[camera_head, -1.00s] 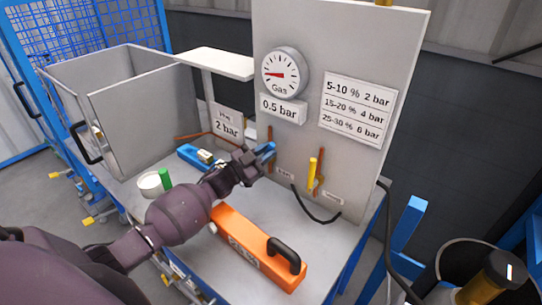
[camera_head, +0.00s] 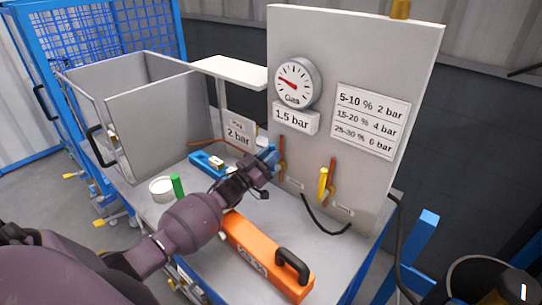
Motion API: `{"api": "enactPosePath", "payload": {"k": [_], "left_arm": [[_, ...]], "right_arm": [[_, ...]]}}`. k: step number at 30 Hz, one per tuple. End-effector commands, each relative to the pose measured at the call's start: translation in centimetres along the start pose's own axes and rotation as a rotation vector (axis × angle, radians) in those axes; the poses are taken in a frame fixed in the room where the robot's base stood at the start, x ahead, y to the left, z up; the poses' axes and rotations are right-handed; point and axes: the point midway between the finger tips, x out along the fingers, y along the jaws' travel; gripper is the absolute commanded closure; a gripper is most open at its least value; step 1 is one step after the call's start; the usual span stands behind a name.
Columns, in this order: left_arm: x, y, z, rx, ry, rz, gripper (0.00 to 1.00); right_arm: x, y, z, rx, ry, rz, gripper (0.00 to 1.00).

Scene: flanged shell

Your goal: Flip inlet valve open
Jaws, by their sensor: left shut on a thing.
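The grey upright panel (camera_head: 345,60) carries two valves on copper-coloured pipes. The left valve has a blue handle (camera_head: 268,156) beside its pipe (camera_head: 282,160), above a small label too blurred to read; I take it for the inlet valve. My left gripper (camera_head: 262,162) is shut on this handle, and its dark fingers hide part of it. The right valve has a yellow handle (camera_head: 323,183) standing upright. The round gauge (camera_head: 296,83) has a red needle pointing to the upper left, and the display (camera_head: 295,118) under it reads 1.5 bar. My right gripper is not in view.
An orange case (camera_head: 265,258) with a black handle lies in front of the panel. A white roll (camera_head: 161,188), a green cylinder (camera_head: 178,187) and a blue tool (camera_head: 207,164) are left of my arm. An open metal box (camera_head: 150,115) stands at the back left. A black hose (camera_head: 322,222) runs below the valves.

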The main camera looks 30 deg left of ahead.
Motion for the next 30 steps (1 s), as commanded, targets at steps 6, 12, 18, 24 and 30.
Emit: {"api": "enactPosePath", "payload": {"k": [6, 12, 18, 24, 30], "left_arm": [[-0.09, -0.04, 0.09, -0.007, -0.001, -0.003, 1.0], [-0.07, -0.03, 0.07, -0.006, -0.001, -0.002, 0.58], [-0.03, -0.01, 0.02, -0.004, 0.0, -0.001, 0.57], [-0.01, 0.0, 0.01, -0.003, 0.0, 0.0, 0.57], [0.06, 0.37, 0.02, 0.05, -0.01, 0.022, 0.57]], "right_arm": [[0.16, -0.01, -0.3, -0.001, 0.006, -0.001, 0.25], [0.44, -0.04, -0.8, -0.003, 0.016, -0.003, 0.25], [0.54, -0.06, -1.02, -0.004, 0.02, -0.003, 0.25], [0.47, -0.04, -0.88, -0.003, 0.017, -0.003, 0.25], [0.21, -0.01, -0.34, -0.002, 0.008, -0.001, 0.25]]}}
